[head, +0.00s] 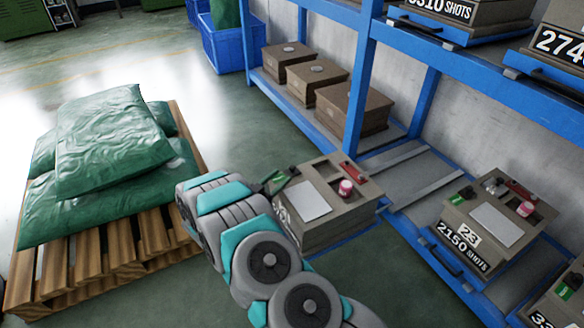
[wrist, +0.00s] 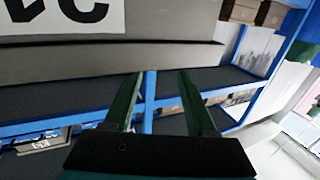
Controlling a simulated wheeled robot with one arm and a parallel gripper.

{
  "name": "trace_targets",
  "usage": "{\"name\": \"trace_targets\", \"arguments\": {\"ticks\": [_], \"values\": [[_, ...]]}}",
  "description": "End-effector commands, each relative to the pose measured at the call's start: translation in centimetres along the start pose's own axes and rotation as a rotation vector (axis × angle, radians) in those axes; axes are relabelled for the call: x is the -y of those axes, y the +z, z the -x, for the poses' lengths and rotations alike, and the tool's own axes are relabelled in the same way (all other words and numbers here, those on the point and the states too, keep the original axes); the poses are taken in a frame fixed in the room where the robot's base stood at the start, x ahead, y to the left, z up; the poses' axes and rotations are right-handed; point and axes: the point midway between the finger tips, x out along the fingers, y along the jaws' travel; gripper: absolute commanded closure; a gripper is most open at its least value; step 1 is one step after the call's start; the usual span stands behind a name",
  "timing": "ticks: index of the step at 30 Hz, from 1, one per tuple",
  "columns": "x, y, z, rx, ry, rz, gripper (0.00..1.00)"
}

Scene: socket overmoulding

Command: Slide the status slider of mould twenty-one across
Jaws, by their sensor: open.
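A grey-brown mould (head: 335,222) sits pulled out from the rack on a blue-edged tray, with a blank pale plate on top. Its front number is mostly hidden by my arm, so I cannot read whether it is twenty-one. My gripper (head: 268,186) is beside that corner, partly hidden by my wrist. In the wrist view my gripper (wrist: 160,76) is open and empty below a mould's grey face (wrist: 165,27), which carries a cut-off white number label (wrist: 62,17).
Mould 23 (head: 482,228), marked 2150 shots, stands to the right on the blue rack (head: 364,75). Brown boxes (head: 345,110) fill the shelf behind. A wooden pallet (head: 110,262) with green sacks (head: 110,145) stands left. Open floor lies between pallet and rack.

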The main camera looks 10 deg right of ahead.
Motion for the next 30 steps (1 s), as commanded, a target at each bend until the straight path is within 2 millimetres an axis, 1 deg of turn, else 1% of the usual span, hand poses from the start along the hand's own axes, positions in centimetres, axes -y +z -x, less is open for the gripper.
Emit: {"name": "trace_targets", "arguments": {"ticks": [9,12,15,19,26,30], "values": [[-0.2,-0.1,-4.8,-0.001,0.004,-0.001,0.43],[-0.1,-0.1,-6.0,0.0,0.002,0.0,0.43],[-0.1,0.0,-6.8,0.001,0.001,0.0,0.43],[0.0,0.0,-7.2,0.002,-0.001,0.0,0.43],[0.0,0.0,-7.2,0.002,-0.001,-0.001,0.44],[0.0,0.0,-7.2,0.002,-0.001,-0.001,0.6]]}}
